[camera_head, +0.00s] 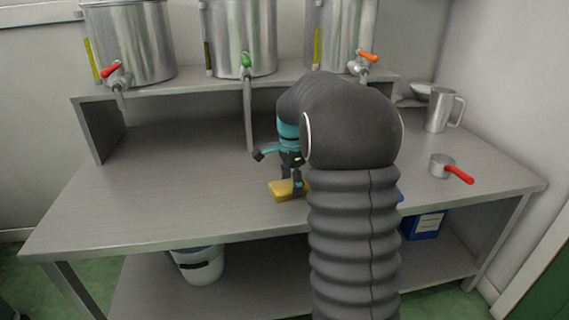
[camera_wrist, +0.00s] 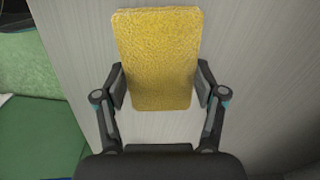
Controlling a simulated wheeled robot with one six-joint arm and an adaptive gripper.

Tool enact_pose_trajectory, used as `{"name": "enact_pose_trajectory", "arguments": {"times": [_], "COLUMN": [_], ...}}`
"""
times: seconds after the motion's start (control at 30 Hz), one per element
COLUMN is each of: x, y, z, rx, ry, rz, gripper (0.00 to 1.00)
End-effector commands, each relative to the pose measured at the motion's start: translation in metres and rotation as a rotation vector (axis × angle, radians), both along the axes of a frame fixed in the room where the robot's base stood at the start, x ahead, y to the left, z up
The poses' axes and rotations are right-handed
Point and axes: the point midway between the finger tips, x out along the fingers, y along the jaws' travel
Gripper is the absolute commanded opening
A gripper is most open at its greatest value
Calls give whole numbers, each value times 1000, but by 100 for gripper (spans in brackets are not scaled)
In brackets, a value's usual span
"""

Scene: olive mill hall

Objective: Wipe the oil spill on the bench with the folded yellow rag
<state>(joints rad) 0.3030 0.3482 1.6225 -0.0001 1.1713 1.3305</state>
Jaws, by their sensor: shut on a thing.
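The folded yellow rag (camera_head: 281,189) is at the bench's front middle in the head view, partly hidden by my arm. In the wrist view the rag (camera_wrist: 160,60) lies lengthwise between my fingers. My gripper (camera_head: 294,187) is shut on it, one finger pad at each long side, and it also shows in the wrist view (camera_wrist: 161,88). The rag is at or just above the bench top (camera_head: 160,190); I cannot tell whether it touches. No oil spill is visible in either view; my arm hides part of the bench.
Steel tanks with a red tap (camera_head: 111,70), a green tap (camera_head: 246,61) and an orange tap (camera_head: 368,57) stand on the raised shelf (camera_head: 190,83). A steel jug (camera_head: 438,109) and a red-handled pan (camera_head: 442,165) are at the right. The left bench is clear.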

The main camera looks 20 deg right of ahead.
Motion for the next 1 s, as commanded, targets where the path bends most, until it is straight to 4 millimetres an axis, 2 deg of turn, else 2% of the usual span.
{"name": "enact_pose_trajectory", "arguments": {"times": [0.2, 0.27, 0.33, 1.0], "x": [0, 0, 1, 1], "y": [16, 14, 14, 17], "z": [0, 4, 25, 79], "rx": [0, 0, -1, 0], "ry": [0, 0, -5, -2], "rz": [-5, -6, -6, -1], "gripper": [37, 37, 37, 37]}}
